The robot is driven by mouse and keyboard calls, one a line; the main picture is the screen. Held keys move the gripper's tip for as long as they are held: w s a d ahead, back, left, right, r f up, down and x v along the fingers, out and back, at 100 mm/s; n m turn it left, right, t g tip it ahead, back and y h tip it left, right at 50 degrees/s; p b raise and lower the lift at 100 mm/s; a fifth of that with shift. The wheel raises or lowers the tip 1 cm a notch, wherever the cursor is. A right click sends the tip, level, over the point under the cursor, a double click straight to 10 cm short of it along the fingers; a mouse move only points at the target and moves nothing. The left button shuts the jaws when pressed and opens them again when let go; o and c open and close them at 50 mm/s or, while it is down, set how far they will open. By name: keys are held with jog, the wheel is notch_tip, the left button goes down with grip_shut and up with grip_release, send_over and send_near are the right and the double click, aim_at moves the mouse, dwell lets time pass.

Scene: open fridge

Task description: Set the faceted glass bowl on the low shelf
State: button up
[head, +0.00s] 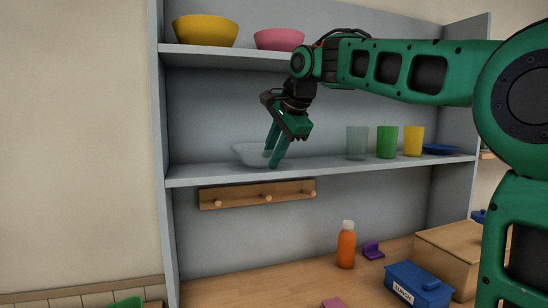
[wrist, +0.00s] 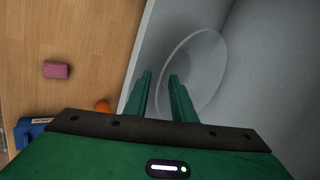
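The clear glass bowl (head: 247,152) stands on the middle shelf (head: 215,175), near its left end. It also shows in the wrist view (wrist: 205,66) as a pale see-through ring beside the shelf edge. My gripper (head: 271,158) is at the bowl's right front side, pointing down. Its two fingers are apart in the wrist view (wrist: 160,76), with the bowl's near rim seeming to pass between them. One finger appears over the inside of the bowl and the other outside. I cannot tell whether either finger touches the glass.
A clear glass (head: 357,142), a green cup (head: 387,142), a yellow cup (head: 413,141) and a blue dish (head: 440,149) stand right on the same shelf. Yellow (head: 205,31) and pink (head: 279,39) bowls sit above. A peg rail (head: 240,196) hangs below. An orange bottle (head: 346,249) stands on the counter.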

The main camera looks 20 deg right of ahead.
jog(key=v, duration=1.2)
jog(key=shift+r, duration=0.1)
jog(key=s+d+f+n+g, duration=0.15)
jog(key=s+d+f, duration=0.25)
jog(key=f, duration=0.4)
jog(key=s+d+f+n+g, duration=0.1)
jog(key=s+d+f+n, duration=0.2)
jog(key=f, duration=0.5)
jog(key=s+d+f+g, duration=0.1)
jog(key=s+d+f, duration=0.35)
jog(key=f, duration=0.35)
jog(key=s+d+f+n+g, duration=0.2)
jog(key=s+f, duration=0.7)
jog(key=s, duration=0.1)
jog(key=s+d+f+n+g+h, duration=0.1)
jog(key=s+f+n, duration=0.1)
jog(key=s+f, duration=0.8)
jog(key=shift+s+d+g, duration=0.35)
jog(key=shift+s, duration=0.3)
